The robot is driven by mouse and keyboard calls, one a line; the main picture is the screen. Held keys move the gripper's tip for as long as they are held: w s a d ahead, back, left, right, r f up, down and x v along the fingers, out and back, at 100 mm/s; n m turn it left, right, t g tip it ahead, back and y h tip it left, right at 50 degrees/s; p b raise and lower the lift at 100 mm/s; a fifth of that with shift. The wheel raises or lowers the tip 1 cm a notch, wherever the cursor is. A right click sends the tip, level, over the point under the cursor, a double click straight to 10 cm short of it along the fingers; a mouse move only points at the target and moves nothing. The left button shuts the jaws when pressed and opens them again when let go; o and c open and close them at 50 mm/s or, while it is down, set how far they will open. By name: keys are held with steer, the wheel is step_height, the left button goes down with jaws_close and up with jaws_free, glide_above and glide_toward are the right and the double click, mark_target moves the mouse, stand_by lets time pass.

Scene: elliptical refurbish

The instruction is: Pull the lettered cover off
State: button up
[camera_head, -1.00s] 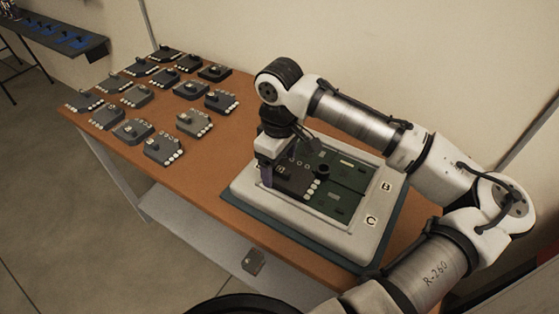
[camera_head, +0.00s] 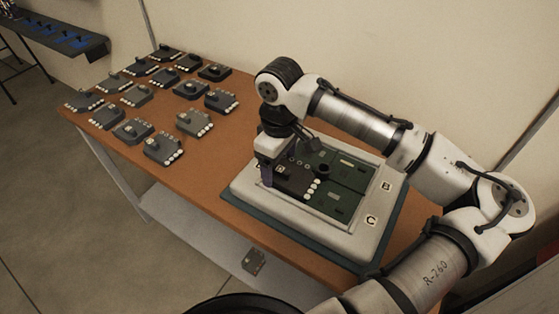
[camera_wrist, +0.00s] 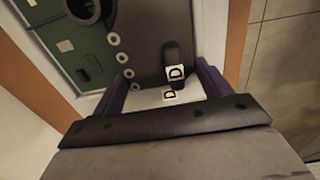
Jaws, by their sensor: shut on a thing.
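The lettered cover (camera_head: 293,182) is a dark grey plate with a row of pale round studs along one edge. In the wrist view the cover (camera_wrist: 150,40) carries a raised block marked D, close to a matching D label on the pale frame. It lies in the pale frame (camera_head: 333,233) on the table, and I see no clear gap under it. My gripper (camera_head: 266,176) points down at the cover's left end. In the wrist view my gripper (camera_wrist: 168,82) has its purple fingers on either side of that end, shut on the cover. The exact contact is partly hidden.
The frame also holds green boards (camera_head: 345,172) and bears B and C labels on its right side. Several similar grey covers (camera_head: 193,122) stand in rows on the table's left part. A small dark object (camera_head: 253,260) lies on the lower shelf. Bare tabletop (camera_head: 213,176) separates the rows from the frame.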

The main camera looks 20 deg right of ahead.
steer(key=shift+r, duration=0.1)
step_height(320, 180, up, 17)
steer(key=p, duration=1.2)
stand_by(0.4)
